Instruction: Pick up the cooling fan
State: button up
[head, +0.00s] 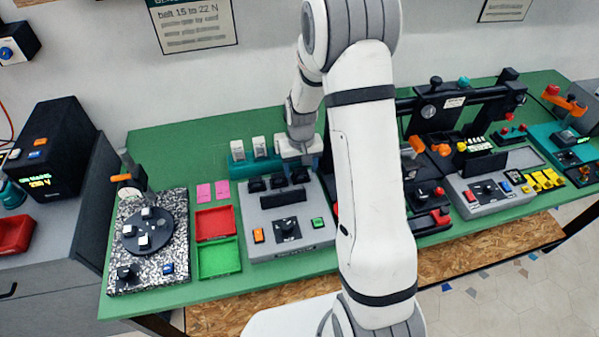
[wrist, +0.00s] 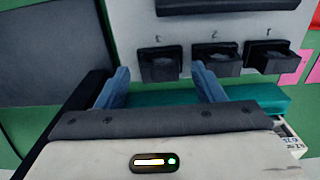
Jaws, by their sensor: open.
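I cannot make out the cooling fan for certain in either view. My gripper (head: 300,160) is at the teal rack (head: 238,167), behind the grey console with three black sockets. Two pale labelled blocks, one on the left (head: 238,147) and one on the right (head: 259,146), stand upright in the rack to the left of my gripper. A labelled white block (wrist: 290,138) also shows beside the rack in the wrist view. My gripper's body hides part of the rack.
The grey console (head: 288,220) has numbered sockets (wrist: 218,60) close to my fingertips. Red (head: 215,222) and green (head: 219,258) trays lie left of it, beside a speckled turntable station (head: 150,240). A black gantry (head: 460,103) stands to the right.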

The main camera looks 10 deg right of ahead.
jog(key=shift+f, duration=0.5)
jog(key=shift+c, duration=0.5)
jog(key=c, duration=1)
jog(key=shift+o, duration=0.2)
jog(key=shift+r, duration=0.15)
